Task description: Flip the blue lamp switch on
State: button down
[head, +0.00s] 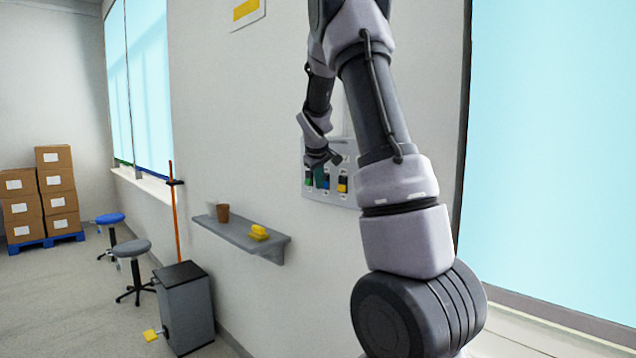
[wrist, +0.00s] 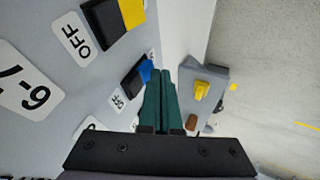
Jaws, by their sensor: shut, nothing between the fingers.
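The blue lamp switch (wrist: 146,70) is a black rocker with a blue part on the grey wall panel (head: 349,150). In the wrist view it lies just left of my fingertips, partly covered by them. My gripper (wrist: 161,72) has green fingers pressed together with nothing between them. The tips are right beside the blue switch; I cannot tell if they touch it. In the head view my gripper (head: 321,179) is in front of the panel and hides part of its switches.
A yellow switch (wrist: 131,13) with an OFF label (wrist: 73,35) is on the same panel. A grey shelf (head: 243,240) with a brown cup (head: 223,212) and a yellow object (head: 259,232) juts from the wall left of the panel. A grey cabinet (head: 185,308) stands below.

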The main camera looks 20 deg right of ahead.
jog(key=shift+d, duration=0.1)
jog(key=shift+d+f, duration=0.15)
jog(key=shift+w, duration=0.1)
